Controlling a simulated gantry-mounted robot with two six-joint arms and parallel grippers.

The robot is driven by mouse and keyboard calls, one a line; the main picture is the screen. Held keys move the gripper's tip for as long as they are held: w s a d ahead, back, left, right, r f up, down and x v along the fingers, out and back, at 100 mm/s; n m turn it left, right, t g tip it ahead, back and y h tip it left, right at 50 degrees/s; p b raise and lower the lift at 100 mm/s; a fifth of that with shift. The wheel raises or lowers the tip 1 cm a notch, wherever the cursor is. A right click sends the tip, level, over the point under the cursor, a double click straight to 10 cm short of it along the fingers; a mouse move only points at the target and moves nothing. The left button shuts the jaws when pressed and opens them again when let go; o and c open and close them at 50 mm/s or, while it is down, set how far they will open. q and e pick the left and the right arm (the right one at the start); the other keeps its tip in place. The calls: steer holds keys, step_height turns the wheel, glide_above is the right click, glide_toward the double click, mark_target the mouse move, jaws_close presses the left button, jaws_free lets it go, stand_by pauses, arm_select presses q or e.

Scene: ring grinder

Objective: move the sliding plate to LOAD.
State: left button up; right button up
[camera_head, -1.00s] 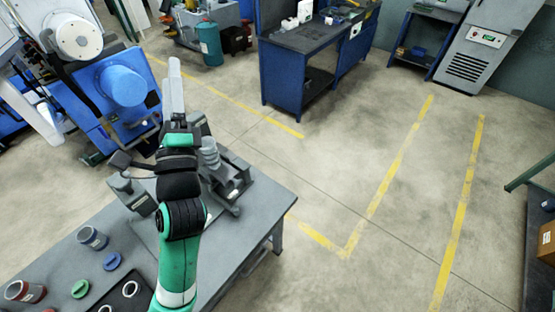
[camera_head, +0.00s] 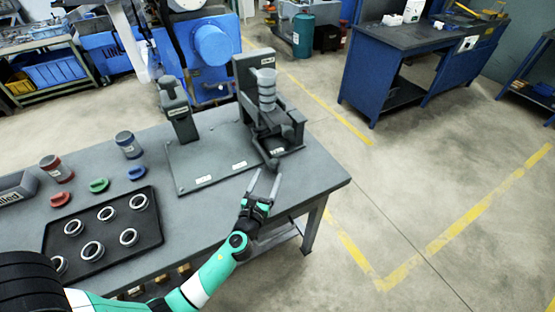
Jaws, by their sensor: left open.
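My right gripper is not in view.
A black tray (camera_head: 112,263) with several metal rings lies at the front left. Red, green and blue small parts and cups (camera_head: 128,145) sit behind it. A dark upright block (camera_head: 178,110) stands at the base's back left corner. Floor right of the bench is clear.

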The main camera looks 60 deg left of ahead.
arm_select(q)
steer(key=b+x, duration=0.2)
steer(key=x, duration=0.8)
jaws_close()
stand_by(1.0)
